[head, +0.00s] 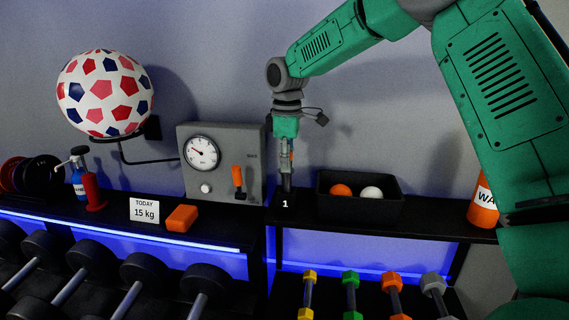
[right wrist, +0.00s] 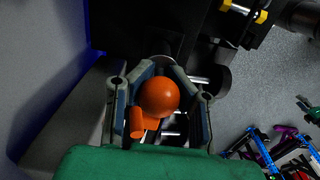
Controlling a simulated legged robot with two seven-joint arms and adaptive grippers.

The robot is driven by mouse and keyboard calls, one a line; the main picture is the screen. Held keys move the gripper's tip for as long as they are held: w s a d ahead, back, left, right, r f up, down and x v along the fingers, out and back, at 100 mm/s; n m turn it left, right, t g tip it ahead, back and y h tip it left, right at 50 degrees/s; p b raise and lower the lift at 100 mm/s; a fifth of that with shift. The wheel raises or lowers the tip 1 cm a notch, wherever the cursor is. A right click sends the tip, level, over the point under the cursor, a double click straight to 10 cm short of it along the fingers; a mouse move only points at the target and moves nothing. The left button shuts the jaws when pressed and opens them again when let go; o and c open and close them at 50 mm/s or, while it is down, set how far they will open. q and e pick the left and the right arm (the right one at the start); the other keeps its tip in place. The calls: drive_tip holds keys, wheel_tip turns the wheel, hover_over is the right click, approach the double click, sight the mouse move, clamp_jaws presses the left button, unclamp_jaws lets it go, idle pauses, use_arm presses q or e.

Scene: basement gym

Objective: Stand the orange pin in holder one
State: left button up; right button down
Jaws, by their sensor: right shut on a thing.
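My right gripper (head: 286,152) points down from above at the shelf and is shut on the orange pin (head: 291,156), of which only a sliver shows in the head view. In the right wrist view the pin's round orange top (right wrist: 158,97) lies between the two fingers. Holder one (head: 286,185), a dark upright piece behind a label "1", stands on the shelf directly under the gripper. The pin's lower end looks close to or in the holder; I cannot tell which. My left gripper is out of view.
A grey gauge box (head: 224,140) with an orange lever (head: 237,176) stands left of the holder. A black tray (head: 345,208) with an orange and a white ball is close on the right. An orange block (head: 182,218) lies farther left.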

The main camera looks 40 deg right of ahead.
drive_tip(key=shift+d+f, duration=0.3)
drive_tip(key=shift+f, duration=0.2)
drive_tip(key=shift+s+a+f, duration=0.1)
drive_tip(key=shift+f, duration=0.1)
drive_tip(key=c, duration=1.3)
unclamp_jaws()
drive_tip(key=shift+c, duration=0.2)
wheel_tip(320, 180, up, 11)
drive_tip(key=shift+f, duration=0.15)
drive_tip(key=shift+r, duration=0.55)
